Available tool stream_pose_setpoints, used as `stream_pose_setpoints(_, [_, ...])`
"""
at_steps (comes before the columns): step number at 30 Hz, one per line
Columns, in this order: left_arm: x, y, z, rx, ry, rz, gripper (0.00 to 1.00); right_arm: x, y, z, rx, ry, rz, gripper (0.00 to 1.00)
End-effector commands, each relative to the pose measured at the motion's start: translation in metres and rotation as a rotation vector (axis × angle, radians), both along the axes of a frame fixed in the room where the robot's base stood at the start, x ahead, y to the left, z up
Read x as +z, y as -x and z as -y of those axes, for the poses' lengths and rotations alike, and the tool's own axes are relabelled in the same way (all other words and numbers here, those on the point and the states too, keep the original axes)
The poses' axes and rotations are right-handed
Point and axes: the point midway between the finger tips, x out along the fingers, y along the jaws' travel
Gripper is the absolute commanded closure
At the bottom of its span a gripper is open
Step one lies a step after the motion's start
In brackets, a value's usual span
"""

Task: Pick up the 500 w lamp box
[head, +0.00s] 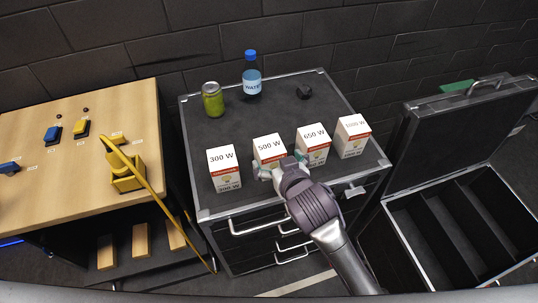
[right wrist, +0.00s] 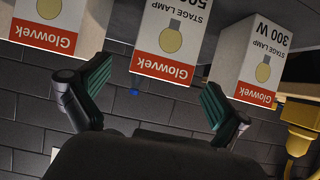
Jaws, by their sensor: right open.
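The 500 W lamp box (head: 269,148) stands on the dark top of the tool cabinet, between the 300 W box (head: 223,167) and the 650 W box (head: 312,142). It is white with a red band and a bulb picture. My right gripper (head: 281,168) is open at its front and hides its lower front. In the right wrist view, turned upside down, the 500 W box (right wrist: 170,40) shows between and beyond the green-padded fingers of my gripper (right wrist: 155,90). Nothing is held. My left gripper is not in view.
A 1000 W box (head: 352,137) stands at the right of the row. A green can (head: 212,100), a water bottle (head: 251,78) and a small dark object (head: 304,92) are behind. A wooden table (head: 60,185) with buttons is left; an open case (head: 450,230) is right.

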Motion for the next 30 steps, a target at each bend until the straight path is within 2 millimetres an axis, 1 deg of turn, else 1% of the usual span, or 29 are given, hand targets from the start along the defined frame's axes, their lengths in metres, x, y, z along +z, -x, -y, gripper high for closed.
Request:
stream_pose_setpoints(1, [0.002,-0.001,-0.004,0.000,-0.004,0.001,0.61,-0.002,-0.005,-0.002,0.000,0.000,0.000,0.00])
stream_pose_setpoints(5, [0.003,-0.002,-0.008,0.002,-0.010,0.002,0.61,-0.006,-0.011,-0.004,0.000,0.000,0.000,0.00])
stream_pose_setpoints(8, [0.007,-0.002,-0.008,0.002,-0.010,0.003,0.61,-0.009,-0.017,-0.007,0.000,0.001,-0.002,0.00])
stream_pose_setpoints(12, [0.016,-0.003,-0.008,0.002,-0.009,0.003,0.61,-0.018,-0.033,-0.015,0.000,0.001,-0.002,0.00])
stream_pose_setpoints(16, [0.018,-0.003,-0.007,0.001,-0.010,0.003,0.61,-0.028,-0.046,-0.019,0.000,0.002,-0.001,0.00])
stream_pose_setpoints(19, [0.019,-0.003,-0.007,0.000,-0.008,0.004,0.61,-0.031,-0.050,-0.021,0.000,0.001,-0.001,0.00])
stream_pose_setpoints(26, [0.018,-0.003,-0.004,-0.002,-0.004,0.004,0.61,-0.032,-0.051,-0.021,0.001,0.000,-0.001,0.00])
stream_pose_setpoints(29, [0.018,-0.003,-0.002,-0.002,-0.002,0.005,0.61,-0.032,-0.051,-0.021,0.001,0.000,-0.001,0.15])
stream_pose_setpoints(30, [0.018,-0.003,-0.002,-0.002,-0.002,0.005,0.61,-0.032,-0.051,-0.021,0.001,0.000,-0.001,0.22])
